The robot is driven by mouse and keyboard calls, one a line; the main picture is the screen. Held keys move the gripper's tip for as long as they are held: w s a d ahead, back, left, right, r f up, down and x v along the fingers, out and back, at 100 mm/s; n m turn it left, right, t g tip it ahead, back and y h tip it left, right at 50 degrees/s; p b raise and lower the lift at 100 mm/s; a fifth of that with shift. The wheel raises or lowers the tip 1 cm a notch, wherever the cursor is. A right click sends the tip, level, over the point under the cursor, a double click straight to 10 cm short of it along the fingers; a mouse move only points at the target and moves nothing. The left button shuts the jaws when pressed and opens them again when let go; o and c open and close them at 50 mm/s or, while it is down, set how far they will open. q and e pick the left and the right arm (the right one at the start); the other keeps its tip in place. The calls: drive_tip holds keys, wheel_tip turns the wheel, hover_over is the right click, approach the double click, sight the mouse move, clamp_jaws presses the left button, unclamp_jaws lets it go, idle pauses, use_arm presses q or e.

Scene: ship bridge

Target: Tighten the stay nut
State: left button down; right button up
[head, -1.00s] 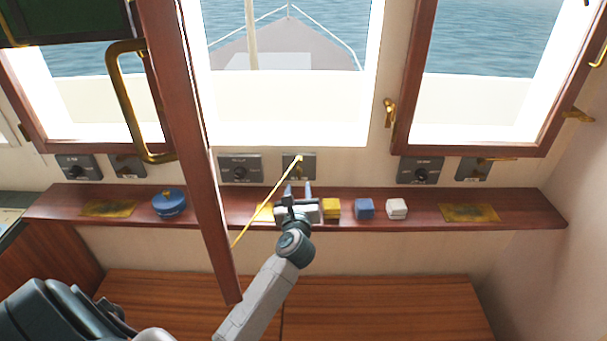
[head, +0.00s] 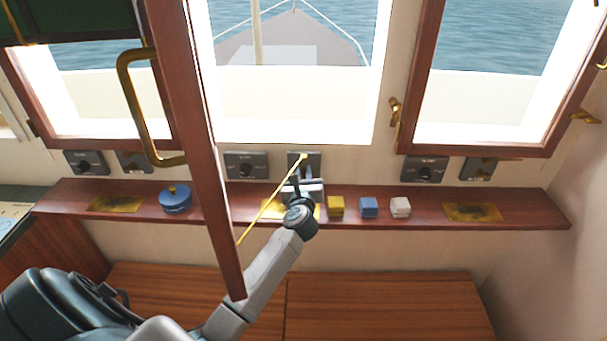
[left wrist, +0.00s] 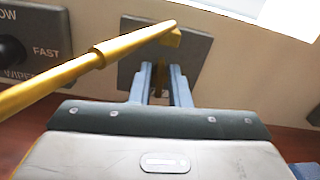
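A brass stay rod (head: 262,216) slants up from behind the wooden window frame bar to a grey wall plate (head: 316,162). In the left wrist view the rod (left wrist: 55,88) crosses in from the left, and its bent tip is over the plate (left wrist: 200,48). My left gripper (head: 303,176) is in front of the plate, just below the rod's end. In the left wrist view its two blue-grey fingers (left wrist: 161,80) are apart, with a small brownish part in the gap. I cannot make out the stay nut clearly; the fingers hide that area. My right gripper is out of view.
The wooden shelf (head: 440,212) holds a blue round pot (head: 175,199) and yellow (head: 336,207), blue (head: 368,207) and white (head: 400,207) blocks. A wiper switch panel (head: 246,166) is left of the plate. The slanting frame bar (head: 205,160) stands close left of my arm.

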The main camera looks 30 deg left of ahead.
use_arm(q)
drive_tip(key=shift+r, duration=0.1)
drive_tip(key=shift+m+p, duration=0.7)
drive_tip(key=shift+p, duration=0.15)
drive_tip(key=c, duration=1.4)
unclamp_jaws()
drive_tip(key=shift+s+d+f, duration=0.2)
drive_tip(key=shift+s, duration=0.1)
drive_tip(key=b+v, duration=0.3)
drive_tip(key=v, duration=0.7)
drive_tip(key=shift+d, duration=0.1)
